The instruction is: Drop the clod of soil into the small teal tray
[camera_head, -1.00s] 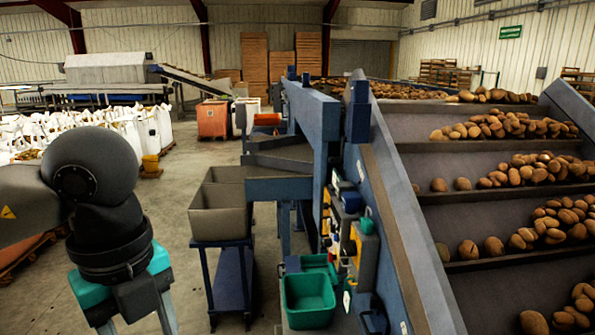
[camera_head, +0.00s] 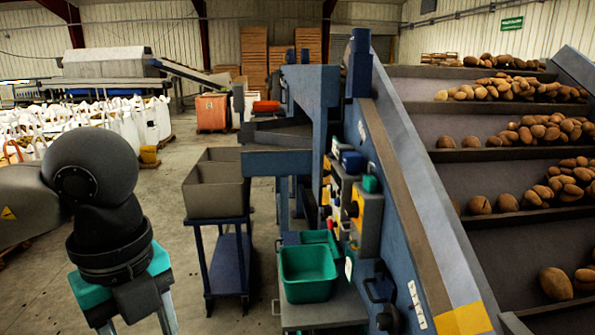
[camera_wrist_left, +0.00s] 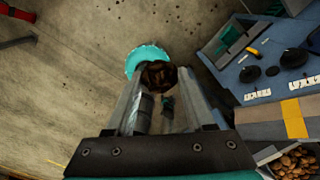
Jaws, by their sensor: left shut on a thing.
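My left gripper (camera_head: 135,322) hangs at the lower left of the head view, its fingertips cut off by the bottom edge. In the left wrist view its two fingers (camera_wrist_left: 158,82) are shut on a dark brown clod of soil (camera_wrist_left: 158,74). The small teal tray (camera_head: 307,274) sits on a grey shelf beside the grader, to the right of my gripper and well apart from it. My right gripper is not in view.
The blue grader (camera_head: 405,190) with potatoes on its steps fills the right side. A control box (camera_head: 368,220) stands above the tray. A trolley with grey bins (camera_head: 215,190) stands between my left arm and the tray. Concrete floor (camera_head: 180,235) is open left of the trolley.

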